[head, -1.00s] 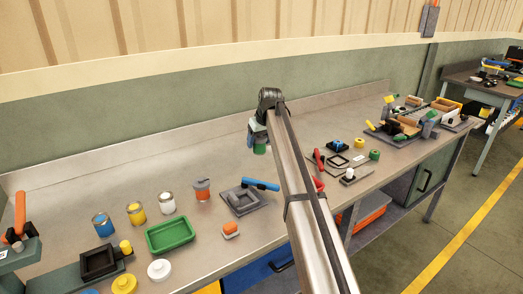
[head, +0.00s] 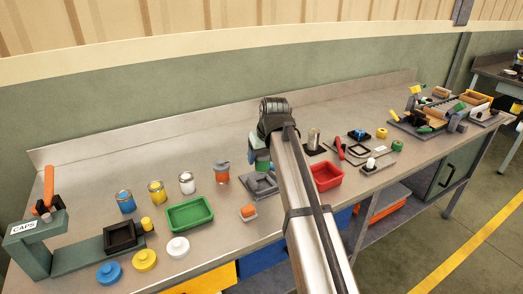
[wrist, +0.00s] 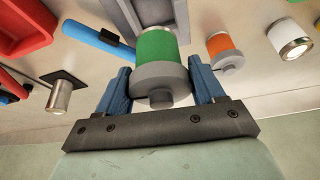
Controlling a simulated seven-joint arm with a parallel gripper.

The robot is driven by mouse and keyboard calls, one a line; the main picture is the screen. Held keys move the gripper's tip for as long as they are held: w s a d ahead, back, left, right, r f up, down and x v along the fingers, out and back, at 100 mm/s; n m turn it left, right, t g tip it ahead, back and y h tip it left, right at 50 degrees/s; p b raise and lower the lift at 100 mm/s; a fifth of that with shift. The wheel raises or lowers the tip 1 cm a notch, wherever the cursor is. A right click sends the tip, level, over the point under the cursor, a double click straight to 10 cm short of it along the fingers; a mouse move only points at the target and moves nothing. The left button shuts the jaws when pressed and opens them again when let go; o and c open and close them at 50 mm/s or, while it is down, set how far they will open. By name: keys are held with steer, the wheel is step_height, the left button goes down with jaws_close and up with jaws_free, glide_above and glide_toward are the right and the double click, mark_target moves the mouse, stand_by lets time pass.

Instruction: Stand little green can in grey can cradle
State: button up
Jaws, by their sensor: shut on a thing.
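The green can (wrist: 157,45), with a grey stepped end (wrist: 160,80), is held between the blue fingers of my gripper (wrist: 161,88). In the head view the can (head: 262,166) hangs below my gripper (head: 262,155), its upper part covered by the fingers. The grey can cradle (head: 258,184) lies on the bench just below the can, partly hidden by my arm. Part of the cradle (wrist: 123,18) shows behind the can in the wrist view, with a blue handle (wrist: 97,40) beside it. I cannot tell whether can and cradle touch.
An orange can (head: 222,174) stands close left of the cradle. White (head: 187,183), yellow (head: 157,192) and blue (head: 125,202) cans and a green tray (head: 190,214) lie farther left. A red tray (head: 327,177) and a silver can (head: 313,138) are right of my arm.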

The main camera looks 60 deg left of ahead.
mark_target(262, 169)
steer(key=shift+f, duration=0.15)
steer(key=shift+f, duration=2.35)
steer(key=shift+f, duration=0.25)
steer(key=shift+s+d+f, duration=0.1)
steer(key=shift+d+f, duration=0.1)
steer(key=shift+f, duration=0.4)
steer(key=shift+s+d+f, duration=0.1)
steer(key=shift+d+f, duration=0.15)
steer(key=shift+f, duration=0.35)
steer(key=shift+s+d+f, duration=0.1)
steer(key=shift+d+f, duration=0.1)
steer(key=shift+f, duration=0.4)
stand_by(1.0)
steer(key=o, duration=0.9)
steer(key=shift+o, duration=0.3)
steer(key=shift+w+a+r, duration=0.1)
steer(key=shift+a+r, duration=0.1)
steer(key=shift+r, duration=0.65)
steer(key=shift+a+r, duration=0.2)
steer(key=shift+r, duration=0.6)
steer(key=shift+o, duration=0.6)
steer(key=shift+r, duration=0.3)
steer(key=shift+w+a+r, duration=0.1)
steer(key=shift+r, duration=1.15)
steer(key=shift+w+a+r, duration=0.1)
steer(key=shift+r, duration=1.1)
